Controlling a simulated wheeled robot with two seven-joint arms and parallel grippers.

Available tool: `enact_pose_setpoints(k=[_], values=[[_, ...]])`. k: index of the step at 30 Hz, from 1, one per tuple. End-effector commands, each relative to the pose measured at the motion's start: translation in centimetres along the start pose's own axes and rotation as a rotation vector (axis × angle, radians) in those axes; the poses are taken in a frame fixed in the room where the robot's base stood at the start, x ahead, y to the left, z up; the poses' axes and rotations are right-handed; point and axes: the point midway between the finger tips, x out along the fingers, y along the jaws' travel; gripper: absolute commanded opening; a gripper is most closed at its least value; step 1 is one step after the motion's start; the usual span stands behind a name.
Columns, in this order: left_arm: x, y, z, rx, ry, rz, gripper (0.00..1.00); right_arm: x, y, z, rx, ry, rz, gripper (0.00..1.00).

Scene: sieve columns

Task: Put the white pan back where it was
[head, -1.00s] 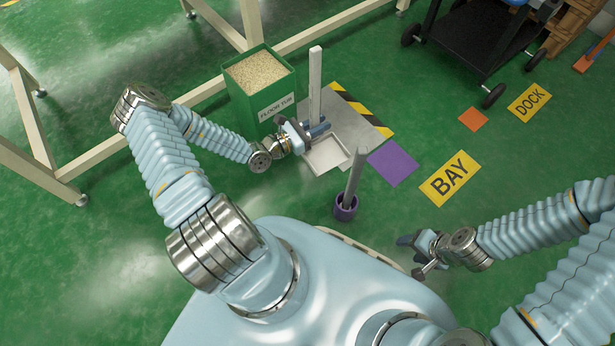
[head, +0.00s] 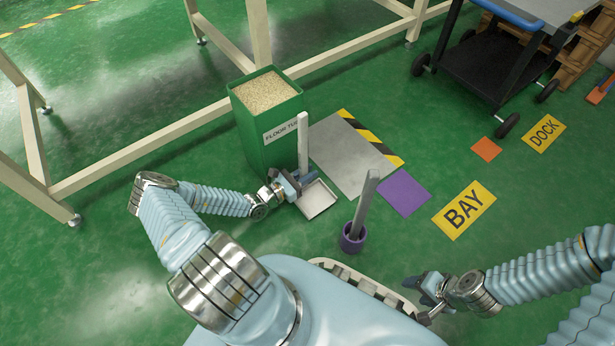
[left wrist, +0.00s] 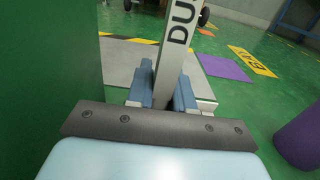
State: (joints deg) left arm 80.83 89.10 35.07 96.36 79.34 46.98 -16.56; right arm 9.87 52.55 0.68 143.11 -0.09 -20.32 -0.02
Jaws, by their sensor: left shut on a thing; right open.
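The white pan (head: 317,201) is a dustpan with a tall pale upright handle (head: 303,135). It is just in front of the green floor tub and clear of the grey plate's near edge; I cannot tell whether it touches the floor. My left gripper (head: 298,184) is shut on the handle low down, just above the pan. In the left wrist view the handle (left wrist: 171,45), with the letters "DU", stands between the fingers (left wrist: 161,92). My right gripper (head: 425,292) is open and empty, low at the right, far from the pan.
The green tub (head: 266,142) of grain stands close behind the left gripper. A bare grey plate (head: 345,160) with a hazard strip, a purple square (head: 403,192) and a yellow BAY sign (head: 464,210) lie rightward. A purple holder (head: 352,239) with a grey upright stands nearby.

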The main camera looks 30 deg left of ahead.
Motion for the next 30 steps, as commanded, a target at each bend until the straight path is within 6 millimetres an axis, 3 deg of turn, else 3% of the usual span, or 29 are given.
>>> enact_pose_setpoints(k=[11, 12, 17, 26, 30], values=[[0.1, 0.0, -0.7, -0.001, -0.004, 0.001, 0.00, 0.4, 0.1, 0.0, 0.000, 0.001, 0.000, 0.59], [0.0, 0.0, -0.8, 0.000, -0.001, 0.000, 0.25, 0.4, 0.1, 0.0, 0.000, 0.001, 0.000, 0.59], [0.0, 0.0, -0.7, 0.000, -0.001, 0.001, 0.47, 0.3, 0.1, 0.0, 0.000, 0.001, 0.000, 0.59], [0.0, 0.1, -0.4, 0.000, -0.001, 0.001, 0.47, 0.1, 0.1, 0.0, 0.000, 0.001, 0.000, 0.59], [-1.7, 0.1, -0.4, 0.000, 0.001, 0.003, 0.47, -0.2, -0.1, 0.0, 0.000, 0.000, 0.000, 0.59]])
